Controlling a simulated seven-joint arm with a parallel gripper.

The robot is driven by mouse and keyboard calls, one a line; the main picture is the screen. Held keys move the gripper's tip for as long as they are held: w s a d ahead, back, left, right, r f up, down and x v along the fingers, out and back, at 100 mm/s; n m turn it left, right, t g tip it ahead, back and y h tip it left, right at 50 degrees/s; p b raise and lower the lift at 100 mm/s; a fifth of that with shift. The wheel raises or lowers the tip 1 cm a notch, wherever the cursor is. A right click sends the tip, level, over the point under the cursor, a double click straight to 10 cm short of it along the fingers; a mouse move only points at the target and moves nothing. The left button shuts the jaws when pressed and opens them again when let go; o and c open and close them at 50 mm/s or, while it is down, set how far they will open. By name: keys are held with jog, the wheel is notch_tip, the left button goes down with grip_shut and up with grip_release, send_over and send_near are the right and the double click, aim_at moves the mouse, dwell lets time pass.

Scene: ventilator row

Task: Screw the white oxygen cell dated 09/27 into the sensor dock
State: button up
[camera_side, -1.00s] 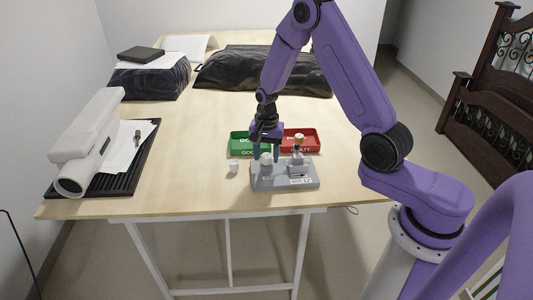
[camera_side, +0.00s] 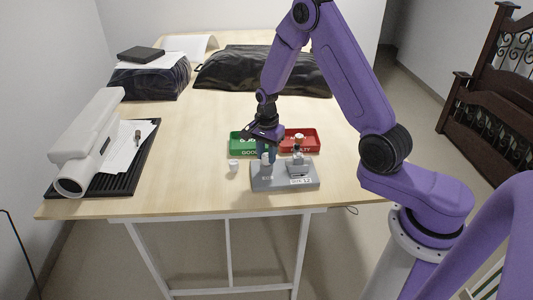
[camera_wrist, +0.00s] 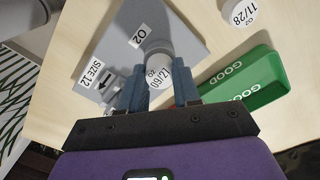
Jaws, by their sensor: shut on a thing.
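The white oxygen cell marked 09/27 (camera_wrist: 158,74) stands between the two blue fingers of my gripper (camera_wrist: 159,92) in the wrist view. My gripper (camera_side: 266,157) is shut on it at the left part of the grey sensor dock (camera_side: 285,183). The dock also shows in the wrist view (camera_wrist: 185,38), with an O2 label beside the cell and a SIZE 12 label. The cell looks in line with the dock's O2 place; its lower end is hidden, so I cannot tell how deep it sits. In the side view my fingers cover most of the cell.
A second white cell marked 11/28 (camera_wrist: 238,12) stands on the table left of the dock, also in the side view (camera_side: 233,166). A green GOOD tray (camera_side: 236,146) and a red FAULTY tray (camera_side: 312,142) lie behind the dock. A small upright fitting (camera_side: 298,158) rises from the dock's right part.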

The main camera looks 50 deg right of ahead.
jog(key=shift+m, duration=0.9)
jog(key=shift+m, duration=1.1)
jog(key=m, duration=0.3)
jog(key=shift+m, duration=0.4)
jog(key=m, duration=0.3)
jog(key=shift+f+m, duration=0.1)
jog(key=shift+m, duration=0.3)
jog(key=shift+m, duration=1.3)
